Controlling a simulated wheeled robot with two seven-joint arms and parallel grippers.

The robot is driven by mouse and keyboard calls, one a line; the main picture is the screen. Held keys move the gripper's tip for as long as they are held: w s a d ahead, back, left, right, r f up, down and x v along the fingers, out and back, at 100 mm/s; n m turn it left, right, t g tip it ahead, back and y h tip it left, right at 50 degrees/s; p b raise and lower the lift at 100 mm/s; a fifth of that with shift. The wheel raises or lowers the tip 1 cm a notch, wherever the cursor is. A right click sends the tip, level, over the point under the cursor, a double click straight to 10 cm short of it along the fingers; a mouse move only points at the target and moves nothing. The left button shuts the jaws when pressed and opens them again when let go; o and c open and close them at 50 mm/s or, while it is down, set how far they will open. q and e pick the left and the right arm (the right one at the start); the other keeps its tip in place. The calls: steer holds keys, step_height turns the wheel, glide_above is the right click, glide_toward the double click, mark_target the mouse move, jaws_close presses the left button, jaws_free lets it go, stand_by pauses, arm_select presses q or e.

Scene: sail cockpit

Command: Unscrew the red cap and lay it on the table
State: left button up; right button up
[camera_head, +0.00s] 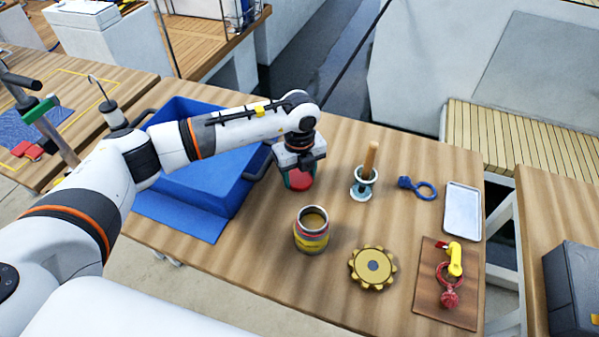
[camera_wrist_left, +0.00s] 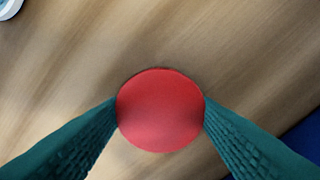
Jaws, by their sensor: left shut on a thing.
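My left gripper (camera_head: 300,182) is shut on the red cap (camera_head: 301,180), over the table behind the open jar. In the left wrist view the round red cap (camera_wrist_left: 160,110) sits between two green ridged fingers (camera_wrist_left: 160,115), with wood under it. I cannot tell whether the cap touches the table. The jar (camera_head: 311,237) stands upright on the wooden table (camera_head: 268,255), with a metal rim, a coloured band and a brown inside. It has no cap on it. My right gripper is not in view.
A blue bin (camera_head: 232,192) stands left of the gripper, with a blue mat (camera_head: 178,216) in front. To the right are a wooden-handled tool (camera_head: 370,160) in a stand, a blue ring tool (camera_head: 426,191), a tray (camera_head: 462,210), a yellow toothed disc (camera_head: 373,268) and a brown board (camera_head: 430,300).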

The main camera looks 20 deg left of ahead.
arm_select(q)
steer(key=o, duration=1.1)
